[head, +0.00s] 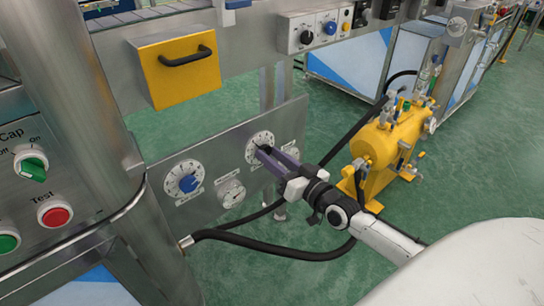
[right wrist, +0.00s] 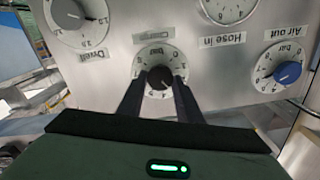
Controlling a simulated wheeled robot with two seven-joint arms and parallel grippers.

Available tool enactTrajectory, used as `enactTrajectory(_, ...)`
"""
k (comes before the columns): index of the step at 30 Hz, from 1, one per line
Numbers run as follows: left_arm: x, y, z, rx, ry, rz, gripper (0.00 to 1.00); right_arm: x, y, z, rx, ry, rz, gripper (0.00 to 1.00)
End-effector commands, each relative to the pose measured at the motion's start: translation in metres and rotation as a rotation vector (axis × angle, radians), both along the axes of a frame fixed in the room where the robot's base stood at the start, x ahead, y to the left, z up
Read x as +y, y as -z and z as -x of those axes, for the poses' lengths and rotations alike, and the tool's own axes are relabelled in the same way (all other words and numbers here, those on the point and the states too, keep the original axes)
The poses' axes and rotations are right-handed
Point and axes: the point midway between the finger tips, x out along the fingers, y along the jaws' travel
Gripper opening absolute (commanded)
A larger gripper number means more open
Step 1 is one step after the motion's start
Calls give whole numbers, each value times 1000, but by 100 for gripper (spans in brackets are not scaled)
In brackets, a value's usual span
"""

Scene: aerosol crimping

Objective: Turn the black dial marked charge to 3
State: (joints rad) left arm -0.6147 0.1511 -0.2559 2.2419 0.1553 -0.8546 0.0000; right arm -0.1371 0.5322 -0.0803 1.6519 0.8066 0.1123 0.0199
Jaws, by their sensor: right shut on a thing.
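The black charge dial (right wrist: 161,77) sits on a round white scale on the steel panel. In the right wrist view its label and numbers appear upside down, and the number its pointer is at cannot be read. In the head view the dial's white scale (head: 260,138) shows at the panel's upper middle, with the knob mostly hidden by the fingers. My right gripper (head: 262,151) is shut on the knob, one finger on each side, as the right wrist view (right wrist: 161,82) also shows. My left gripper is not in view.
A blue air out dial (head: 188,184) and a hose in gauge (head: 231,193) sit left of the charge dial. The dwell dial (right wrist: 75,15) is close on its other side. A yellow tank (head: 385,140) and black hose (head: 270,251) lie near my right arm.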

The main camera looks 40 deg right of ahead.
Motion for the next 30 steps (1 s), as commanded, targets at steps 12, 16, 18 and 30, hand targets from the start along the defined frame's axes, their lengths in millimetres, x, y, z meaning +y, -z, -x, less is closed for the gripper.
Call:
enactTrajectory(12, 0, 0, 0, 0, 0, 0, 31, 0, 1, 0, 1, 0, 1, 51)
enactTrajectory(16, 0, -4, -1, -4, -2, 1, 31, -1, 0, 7, 3, 0, 1, 51)
enactTrajectory(18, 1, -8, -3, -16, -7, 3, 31, -2, 0, 16, 4, 1, 1, 51)
enactTrajectory(30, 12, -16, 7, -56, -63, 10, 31, -7, 0, 88, 5, -1, 1, 51)
